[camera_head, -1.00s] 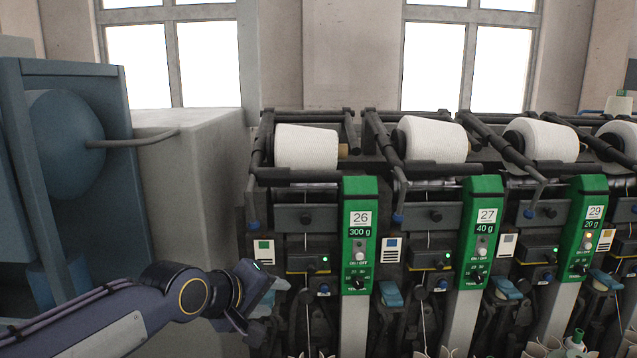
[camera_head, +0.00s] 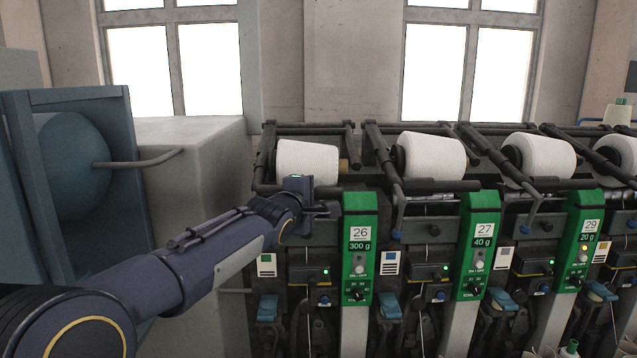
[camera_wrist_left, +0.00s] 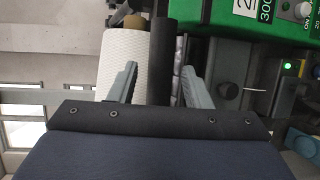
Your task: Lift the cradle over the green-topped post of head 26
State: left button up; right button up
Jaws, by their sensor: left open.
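Head 26 has a green-topped post (camera_head: 360,235) marked "26" and "300 g". A white yarn cone (camera_head: 307,163) sits above and left of it in the dark cradle (camera_head: 266,160). My left gripper (camera_head: 325,207) is at the front of head 26, just below the cone and left of the post's top. In the left wrist view its two fingers (camera_wrist_left: 160,70) are apart, with a dark bar (camera_wrist_left: 163,50) running between them beside the white cone (camera_wrist_left: 128,62). I cannot tell whether they touch it. My wrist hides part of the cradle's front. My right gripper is out of view.
A grey block (camera_head: 195,160) and a blue machine housing (camera_head: 75,170) are on the left.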

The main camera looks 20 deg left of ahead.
pick_arm(q)
jog(key=shift+w+a+f+p, duration=0.15)
jog(key=shift+w+p, duration=0.2)
jog(key=shift+w, duration=0.4)
jog(key=shift+w+f+p, duration=0.1)
jog(key=shift+w+p, duration=0.25)
jog(key=shift+w, duration=0.35)
grip_shut()
